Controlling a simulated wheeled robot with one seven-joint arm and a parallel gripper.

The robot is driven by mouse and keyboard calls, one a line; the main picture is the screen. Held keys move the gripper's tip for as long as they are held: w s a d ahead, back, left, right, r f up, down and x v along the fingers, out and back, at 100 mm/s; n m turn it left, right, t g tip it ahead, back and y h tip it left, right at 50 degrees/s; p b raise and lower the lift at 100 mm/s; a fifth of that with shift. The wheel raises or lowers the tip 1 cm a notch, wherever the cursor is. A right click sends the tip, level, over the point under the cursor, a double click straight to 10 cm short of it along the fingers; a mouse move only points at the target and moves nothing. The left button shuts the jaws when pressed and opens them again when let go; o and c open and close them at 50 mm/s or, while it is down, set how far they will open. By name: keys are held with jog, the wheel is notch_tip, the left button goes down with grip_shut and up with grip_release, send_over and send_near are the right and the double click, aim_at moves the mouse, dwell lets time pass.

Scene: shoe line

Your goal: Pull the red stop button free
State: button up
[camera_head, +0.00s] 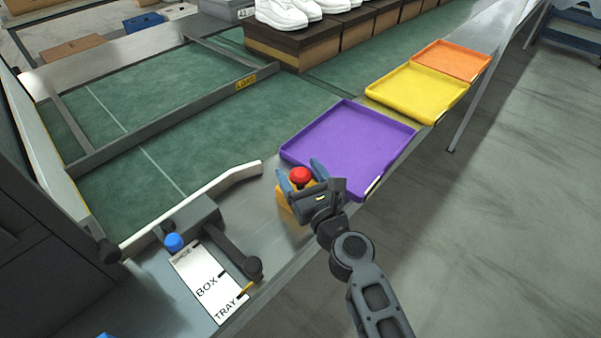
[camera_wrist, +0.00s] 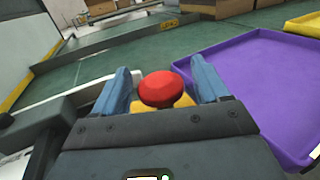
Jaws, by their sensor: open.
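The red stop button (camera_head: 299,175) is a red mushroom knob on a yellow-orange housing (camera_head: 284,194) at the near edge of the line. In the wrist view the red knob (camera_wrist: 161,89) stands between the two blue fingers, with some of the yellow housing (camera_wrist: 150,107) below it. My gripper (camera_head: 301,173) is open, with one finger on each side of the knob. In the wrist view a gap shows on both sides between my gripper (camera_wrist: 164,84) and the knob. The lower housing is partly hidden behind my gripper.
A purple tray (camera_head: 350,137) lies just right of the button, with yellow (camera_head: 418,92) and orange (camera_head: 452,60) trays beyond. A lever panel marked BOX and TRAY (camera_head: 208,283) and a pale guide bar (camera_head: 190,206) are to the left. Shoes (camera_head: 282,14) stand on boxes at the back.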

aim_at(305, 183)
jog(key=shift+p+v, duration=0.3)
jog(key=shift+v, duration=3.6)
jog(key=shift+f, duration=0.1)
jog(key=s+d+f+n+h, duration=0.25)
jog(key=s+d+n, duration=0.45)
jog(key=s, duration=0.4)
jog(key=s+d+f+n+h, duration=0.1)
jog(key=s+d+n+h, duration=0.3)
jog(key=s+d+n, duration=0.5)
jog(key=s+d+r+n+h, duration=0.1)
jog(key=s+d+r+n, duration=0.2)
jog(key=s+r+n, duration=0.3)
jog(key=s+d+r+n+h, duration=0.1)
jog(key=s+d+r+n, duration=0.1)
jog(key=s+r+n, duration=0.5)
jog(key=s+n, duration=0.1)
jog(key=s, duration=0.5)
jog(key=shift+s+d+r+g, duration=0.3)
jog(key=shift+s+d+g, duration=0.05)
jog(key=shift+s+g, duration=0.05)
jog(key=shift+h, duration=0.25)
jog(key=shift+c, duration=0.4)
